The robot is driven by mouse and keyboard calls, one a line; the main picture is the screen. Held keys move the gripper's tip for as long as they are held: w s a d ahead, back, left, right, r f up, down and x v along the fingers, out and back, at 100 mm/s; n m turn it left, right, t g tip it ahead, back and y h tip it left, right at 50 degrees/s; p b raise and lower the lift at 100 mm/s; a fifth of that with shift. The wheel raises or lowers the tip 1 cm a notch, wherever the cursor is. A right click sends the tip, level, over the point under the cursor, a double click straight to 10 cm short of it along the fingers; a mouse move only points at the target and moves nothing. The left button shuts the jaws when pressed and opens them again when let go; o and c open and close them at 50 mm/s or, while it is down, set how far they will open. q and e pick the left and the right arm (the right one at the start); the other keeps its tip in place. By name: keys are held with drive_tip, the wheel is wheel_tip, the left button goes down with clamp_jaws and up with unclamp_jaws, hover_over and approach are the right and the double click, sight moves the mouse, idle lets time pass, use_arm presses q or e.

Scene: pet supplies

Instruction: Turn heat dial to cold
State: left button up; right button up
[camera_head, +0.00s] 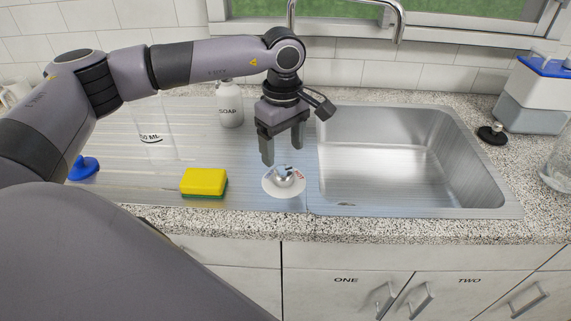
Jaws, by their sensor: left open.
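The heat dial (283,178) is a shiny metal knob on a round white plate with red lettering, at the front edge of the steel counter, just left of the sink. Any cold marking on it is too small to read. My left gripper (282,156) hangs pointing down just above the dial, its two dark fingers spread apart and nothing between them. One finger is on the left of the knob and the other on the right, with the tips a little above or behind it. My right gripper does not show.
The steel sink basin (420,208) lies to the right, with a faucet (400,25) behind. A yellow sponge (204,182) and a clear measuring cup (155,145) are on the left. A soap bottle (230,105) stands behind my arm. A blue stopper (84,167) is at far left.

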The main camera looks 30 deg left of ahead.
sight(283, 170)
use_arm(q)
drive_tip(key=shift+f+p, duration=0.5)
drive_tip(key=shift+f, duration=2.65)
drive_tip(key=shift+c, duration=0.3)
drive_tip(key=c, duration=1)
